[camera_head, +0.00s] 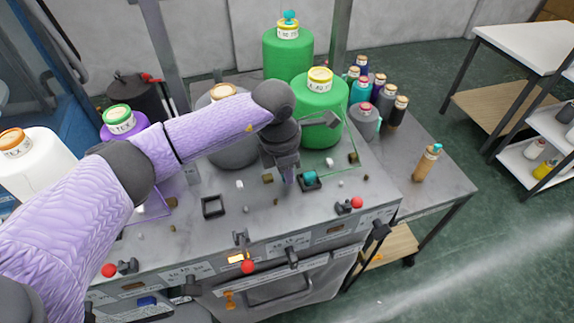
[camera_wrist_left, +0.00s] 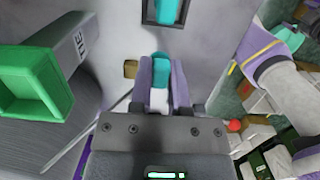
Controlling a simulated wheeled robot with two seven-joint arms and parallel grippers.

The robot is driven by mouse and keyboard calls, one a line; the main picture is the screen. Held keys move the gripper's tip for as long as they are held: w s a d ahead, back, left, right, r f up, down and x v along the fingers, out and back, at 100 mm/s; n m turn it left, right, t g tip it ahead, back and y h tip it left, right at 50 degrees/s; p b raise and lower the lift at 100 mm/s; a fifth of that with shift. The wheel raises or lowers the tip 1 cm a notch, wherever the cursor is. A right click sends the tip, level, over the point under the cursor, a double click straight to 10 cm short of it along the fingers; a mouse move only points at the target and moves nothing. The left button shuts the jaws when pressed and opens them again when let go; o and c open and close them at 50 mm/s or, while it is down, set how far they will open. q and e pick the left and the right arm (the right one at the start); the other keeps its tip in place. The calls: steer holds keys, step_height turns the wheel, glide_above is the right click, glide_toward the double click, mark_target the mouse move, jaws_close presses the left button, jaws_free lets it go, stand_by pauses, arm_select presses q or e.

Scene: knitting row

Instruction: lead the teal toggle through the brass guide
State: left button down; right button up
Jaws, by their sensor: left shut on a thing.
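My left gripper (camera_head: 289,180) is low over the grey machine top. In the left wrist view my left gripper (camera_wrist_left: 160,85) is shut on a teal-and-white piece, which looks like the teal toggle (camera_wrist_left: 161,62). In the head view this piece is hidden by the gripper. A small brass-coloured block (camera_head: 267,179) lies just left of the fingers, apart from them; it also shows in the left wrist view (camera_wrist_left: 131,69). I cannot tell whether it is the brass guide. Another teal piece (camera_head: 309,176) sits in a dark square holder to the right. My right gripper is out of view.
An empty dark square frame (camera_head: 213,206) lies left of the gripper. Large green cones (camera_head: 319,110) and several small bottles (camera_head: 385,98) stand behind. Red knobs (camera_head: 356,202) line the front edge. A tan bottle (camera_head: 426,163) stands on the right table.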

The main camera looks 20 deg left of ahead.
mark_target(261, 195)
arm_select(q)
steer(key=shift+f+b, duration=0.8)
steer(key=shift+f, duration=0.5)
steer(key=shift+s+a+p, duration=0.2)
steer(key=shift+a+p, duration=0.1)
steer(key=shift+a, duration=0.1)
steer(key=shift+s+a+p, duration=0.4)
steer(key=shift+s+a, duration=0.3)
steer(key=shift+a, duration=0.25)
steer(key=shift+s+a+p, duration=0.35)
steer(key=shift+s+a, duration=0.35)
steer(key=shift+a, duration=0.35)
